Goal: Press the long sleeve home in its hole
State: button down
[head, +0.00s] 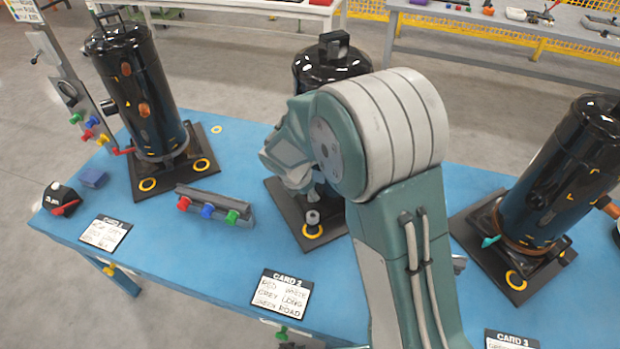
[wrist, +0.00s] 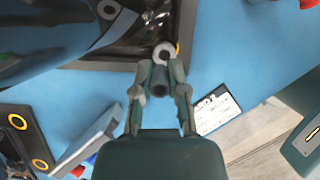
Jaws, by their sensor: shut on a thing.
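In the wrist view my gripper (wrist: 160,76) is shut on a dark grey tube, the long sleeve (wrist: 159,88), with its dark open end facing the camera. Just beyond it is a pale ring with a dark centre (wrist: 163,53), at the corner of the middle compressor's black base. In the head view a small grey upright piece (head: 312,217) stands at that corner, over a yellow ring (head: 312,232). My wrist is above it, and the arm hides most of my fingers there. I cannot tell whether the sleeve's far end is in the hole.
The middle black compressor (head: 332,62) stands close behind my arm. A rack with red, blue and green pieces (head: 214,206) lies to the left. Card 2 (head: 281,292) lies at the front edge. Other compressors stand left (head: 135,85) and right (head: 568,170). Blue tabletop is clear around the rack.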

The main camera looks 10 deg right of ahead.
aim_at(316, 213)
jog(key=shift+s+d, duration=0.15)
jog(key=shift+d, duration=0.2)
jog(key=shift+a+f, duration=0.2)
jog(key=shift+f, duration=2.65)
jog(key=shift+d+f, duration=0.1)
jog(key=shift+f, duration=0.75)
jog(key=c, duration=0.6)
grip_release()
jog(key=shift+r, duration=0.1)
jog(key=v, duration=1.1)
jog(key=shift+a+r, duration=0.25)
jog(key=shift+r, duration=0.1)
